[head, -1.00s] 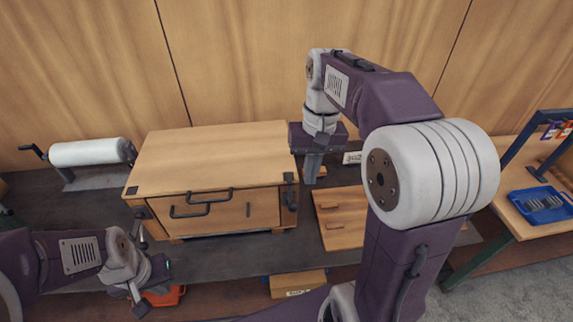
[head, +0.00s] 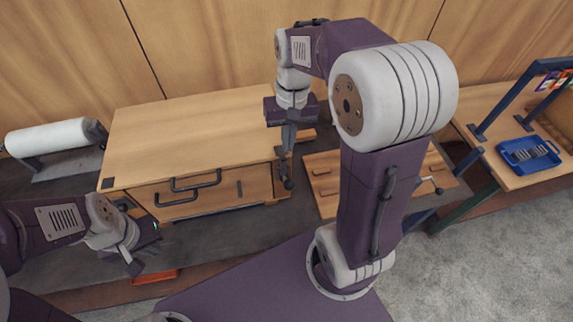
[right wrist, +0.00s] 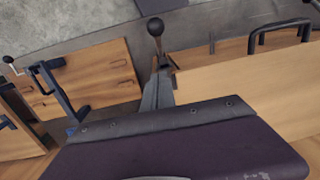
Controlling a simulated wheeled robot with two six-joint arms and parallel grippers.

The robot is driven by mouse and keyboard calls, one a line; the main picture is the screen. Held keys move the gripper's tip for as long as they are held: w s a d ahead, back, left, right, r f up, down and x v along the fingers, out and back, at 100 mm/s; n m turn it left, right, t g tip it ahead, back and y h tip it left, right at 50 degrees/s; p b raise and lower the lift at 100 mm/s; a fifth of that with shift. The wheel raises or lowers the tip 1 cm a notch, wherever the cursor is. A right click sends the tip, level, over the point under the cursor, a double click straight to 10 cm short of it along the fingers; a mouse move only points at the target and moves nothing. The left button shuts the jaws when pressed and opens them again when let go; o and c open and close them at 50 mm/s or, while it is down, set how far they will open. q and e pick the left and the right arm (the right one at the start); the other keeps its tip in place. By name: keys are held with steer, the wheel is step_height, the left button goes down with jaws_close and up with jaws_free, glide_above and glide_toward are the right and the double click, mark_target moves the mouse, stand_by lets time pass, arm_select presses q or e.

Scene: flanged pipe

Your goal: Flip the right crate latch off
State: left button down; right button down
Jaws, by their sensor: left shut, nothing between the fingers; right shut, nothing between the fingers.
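The wooden crate (head: 185,125) stands on the dark bench in the head view, with a lid and black handles on its front. The right crate latch (head: 285,172) is dark, with a round knob, at the crate's front right corner. It also shows in the right wrist view as a black ball knob (right wrist: 155,27) on a short stem. My right gripper (head: 287,150) is shut and empty, its fingers pointing down at the latch; contact is unclear. In the right wrist view its fingers (right wrist: 158,90) partly hide the latch base. My left gripper (head: 143,260) is shut and empty, front left.
A white roll (head: 47,138) on a stand is left of the crate. A wooden panel with handles (head: 325,175) lies right of it. A side table with a blue tray (head: 530,152) is far right. An orange-red object (head: 155,276) lies below my left gripper.

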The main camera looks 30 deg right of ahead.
mark_target(286, 181)
steer(key=s+f, duration=0.1)
steer(key=f, duration=0.1)
steer(key=s+a+f, duration=0.1)
steer(key=f, duration=0.1)
steer(key=s+f+p, duration=0.1)
steer(key=f, duration=0.1)
steer(key=shift+s+a+f, duration=0.15)
steer(key=shift+a, duration=0.2)
steer(key=shift+s, duration=0.15)
